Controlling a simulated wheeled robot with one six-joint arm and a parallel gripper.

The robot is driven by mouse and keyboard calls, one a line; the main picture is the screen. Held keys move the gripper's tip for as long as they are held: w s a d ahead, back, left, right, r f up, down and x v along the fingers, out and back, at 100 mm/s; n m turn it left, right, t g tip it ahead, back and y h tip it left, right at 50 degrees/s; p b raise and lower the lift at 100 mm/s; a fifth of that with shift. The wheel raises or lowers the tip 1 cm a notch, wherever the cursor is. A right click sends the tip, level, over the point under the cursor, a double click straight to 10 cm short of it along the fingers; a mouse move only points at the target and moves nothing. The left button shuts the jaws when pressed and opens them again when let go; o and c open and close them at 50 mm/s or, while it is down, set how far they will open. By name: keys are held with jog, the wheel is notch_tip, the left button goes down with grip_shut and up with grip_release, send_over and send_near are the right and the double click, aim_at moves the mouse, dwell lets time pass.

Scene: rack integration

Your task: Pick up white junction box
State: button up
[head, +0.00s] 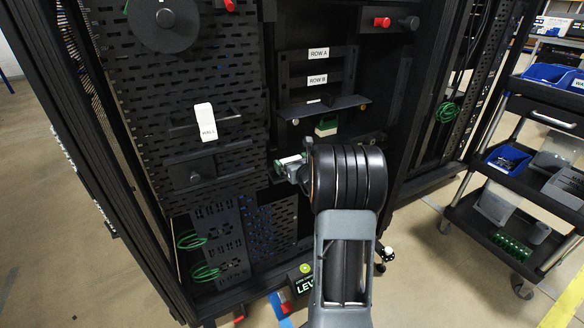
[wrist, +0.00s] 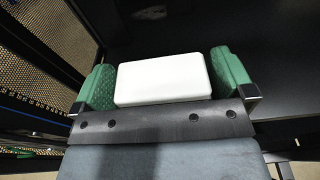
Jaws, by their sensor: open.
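The white junction box (wrist: 163,79) is a plain white block with rounded corners, lying across the middle of the wrist view. My gripper (wrist: 164,85) is open around it, with one green-padded finger at its left end and the other at its right end. The pads look very close to the box ends; I cannot tell whether they touch. In the head view my wrist is in front of the rack and hides most of the gripper. A small white part (head: 290,159) shows left of my wrist; I cannot tell whether it is the box.
The black rack (head: 120,70) surrounds the work area. A shelf (head: 322,107) under the ROW A and ROW B labels is just above my wrist. A white piece marked WALL (head: 205,121) is at left. A cart (head: 545,115) with blue bins stands at right.

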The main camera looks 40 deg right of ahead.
jog(key=shift+c, duration=0.5)
jog(key=c, duration=0.7)
jog(key=shift+r, duration=0.1)
